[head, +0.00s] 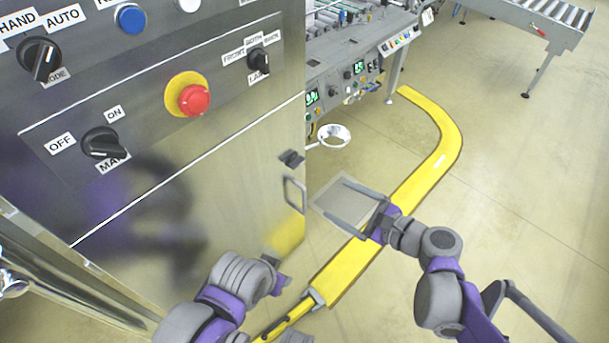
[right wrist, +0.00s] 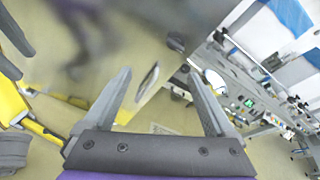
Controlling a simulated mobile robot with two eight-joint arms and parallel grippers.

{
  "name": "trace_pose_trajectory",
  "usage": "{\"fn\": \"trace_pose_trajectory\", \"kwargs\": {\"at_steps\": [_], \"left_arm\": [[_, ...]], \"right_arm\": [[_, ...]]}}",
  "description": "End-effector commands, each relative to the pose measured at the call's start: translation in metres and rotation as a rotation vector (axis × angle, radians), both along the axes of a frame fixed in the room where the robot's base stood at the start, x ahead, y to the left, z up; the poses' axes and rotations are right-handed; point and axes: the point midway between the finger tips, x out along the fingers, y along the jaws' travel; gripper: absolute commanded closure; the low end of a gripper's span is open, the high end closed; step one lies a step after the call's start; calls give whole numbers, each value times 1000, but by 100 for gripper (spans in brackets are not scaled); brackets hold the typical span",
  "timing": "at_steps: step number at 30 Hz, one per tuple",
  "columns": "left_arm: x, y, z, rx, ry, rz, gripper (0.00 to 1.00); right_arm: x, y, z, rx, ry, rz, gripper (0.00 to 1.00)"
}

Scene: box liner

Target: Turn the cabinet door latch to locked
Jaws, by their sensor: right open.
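The steel cabinet door (head: 240,190) fills the left of the head view. A small dark latch (head: 291,158) sits near its right edge, above a metal loop handle (head: 294,195). The latch's exact angle is too small to tell. My right gripper (head: 334,195) is open and empty, right of the handle, fingers pointing toward the door. In the right wrist view the handle (right wrist: 147,80) shows between the two spread fingers, apart from them. A dark piece beside the right finger may be the latch. My left gripper (head: 278,284) is low at the bottom; its jaws cannot be made out.
The control panel above the door carries black knobs and a red emergency button (head: 194,99). A round shiny piece (head: 333,135) juts out right of the cabinet. A machine (head: 350,75) stands behind.

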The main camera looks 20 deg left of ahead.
Motion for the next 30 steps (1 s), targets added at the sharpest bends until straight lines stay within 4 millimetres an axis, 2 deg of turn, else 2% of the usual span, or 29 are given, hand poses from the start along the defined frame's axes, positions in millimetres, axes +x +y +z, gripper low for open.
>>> {"fn": "trace_pose_trajectory", "kwargs": {"at_steps": [1,6,14,24,30], "left_arm": [[2,0,-23,0,8,0,53],[5,0,-47,0,16,0,53],[6,0,-53,0,17,0,53],[7,0,-62,0,20,0,53],[8,0,-66,0,21,0,53]], "right_arm": [[14,12,-19,97,77,-15,10],[40,34,-31,337,270,-48,10],[51,50,-30,426,344,-55,10],[71,109,-30,424,341,-52,10],[80,133,-30,423,340,-55,10]]}}
